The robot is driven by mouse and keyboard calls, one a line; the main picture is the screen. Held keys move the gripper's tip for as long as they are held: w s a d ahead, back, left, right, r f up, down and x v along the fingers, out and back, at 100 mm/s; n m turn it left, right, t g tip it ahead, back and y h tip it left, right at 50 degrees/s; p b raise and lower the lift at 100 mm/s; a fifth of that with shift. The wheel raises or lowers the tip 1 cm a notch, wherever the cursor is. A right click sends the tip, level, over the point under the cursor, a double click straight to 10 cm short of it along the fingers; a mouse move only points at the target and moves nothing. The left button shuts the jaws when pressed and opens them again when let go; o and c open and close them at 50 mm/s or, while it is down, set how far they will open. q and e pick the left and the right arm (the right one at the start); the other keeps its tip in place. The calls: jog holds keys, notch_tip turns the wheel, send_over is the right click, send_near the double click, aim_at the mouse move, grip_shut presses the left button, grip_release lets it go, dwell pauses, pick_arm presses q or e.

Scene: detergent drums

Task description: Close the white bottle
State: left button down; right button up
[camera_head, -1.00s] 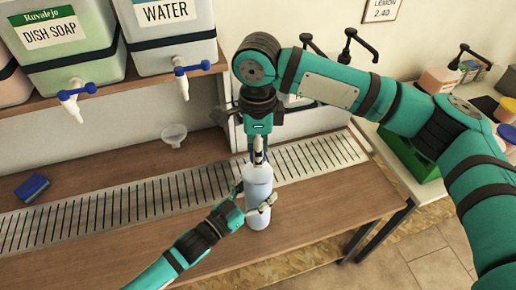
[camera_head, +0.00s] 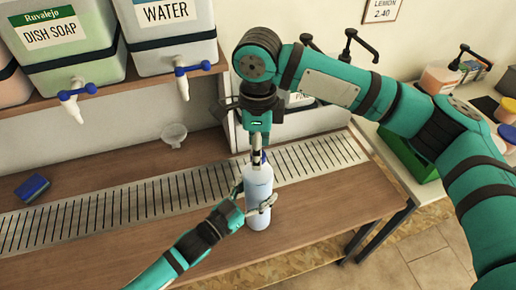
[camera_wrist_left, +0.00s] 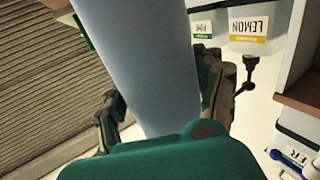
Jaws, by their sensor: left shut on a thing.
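The white bottle (camera_head: 258,203) stands upright on the wooden counter, in front of the metal grate. My left gripper (camera_head: 256,207) is shut on its body from the front left. In the left wrist view the bottle (camera_wrist_left: 138,65) fills the space between the fingers. My right gripper (camera_head: 258,153) points straight down just above the bottle's top.
The slotted metal grate (camera_head: 100,207) runs along the counter (camera_head: 330,210). A blue sponge (camera_head: 33,187) and a clear funnel (camera_head: 174,134) lie to the left. Drums with taps, including the water drum (camera_head: 170,45), stand on the shelf above. The counter's front left is clear.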

notch_tip(320, 180, up, 4)
jog(key=shift+f, duration=0.15)
jog(key=shift+c, duration=0.3)
